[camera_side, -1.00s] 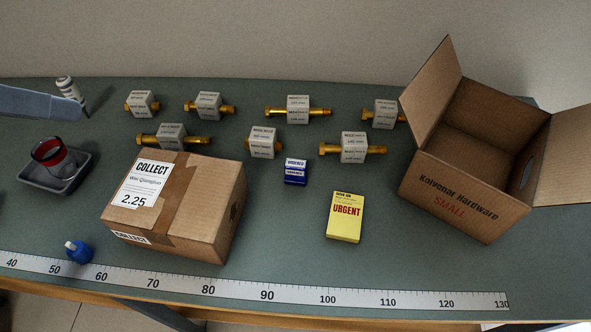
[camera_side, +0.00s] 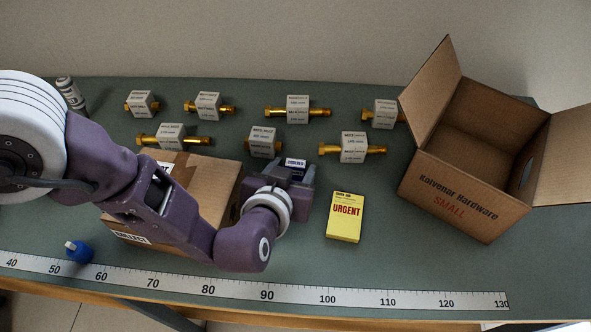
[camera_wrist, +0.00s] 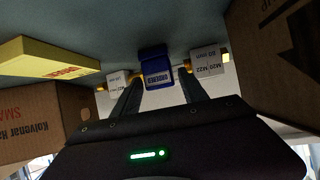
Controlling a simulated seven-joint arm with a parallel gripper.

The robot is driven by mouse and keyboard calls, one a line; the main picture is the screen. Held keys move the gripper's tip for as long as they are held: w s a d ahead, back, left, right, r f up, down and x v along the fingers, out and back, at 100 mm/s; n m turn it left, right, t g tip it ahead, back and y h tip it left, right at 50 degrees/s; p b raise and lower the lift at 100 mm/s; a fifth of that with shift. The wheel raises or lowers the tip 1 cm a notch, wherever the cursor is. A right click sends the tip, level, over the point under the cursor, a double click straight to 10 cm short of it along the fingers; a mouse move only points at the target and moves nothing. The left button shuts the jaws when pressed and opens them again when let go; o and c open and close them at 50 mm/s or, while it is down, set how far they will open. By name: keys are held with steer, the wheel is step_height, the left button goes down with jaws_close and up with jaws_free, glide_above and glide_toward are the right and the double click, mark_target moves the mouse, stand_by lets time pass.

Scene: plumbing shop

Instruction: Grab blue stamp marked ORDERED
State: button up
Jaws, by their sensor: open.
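The blue stamp (camera_side: 295,163) stands on the green table, with white lettering on its labels. In the wrist view its label reads ORDERED, and the stamp (camera_wrist: 157,72) lies ahead, between the two fingers. My gripper (camera_side: 296,172) is open, low at the table, its fingertips around or just short of the stamp. It also shows in the wrist view (camera_wrist: 157,92). The gripper hides the stamp's lower part in the side view, and I cannot tell whether the fingers touch it.
A COLLECT carton (camera_side: 222,180) is close on the left, partly behind my arm. Several labelled brass bolts (camera_side: 264,143) lie behind. An open Kolvenar Hardware box (camera_side: 455,195) stands at the right.

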mark_target(299, 162)
steer(key=x, duration=0.5)
steer(key=shift+w+f, duration=0.1)
jaws_close()
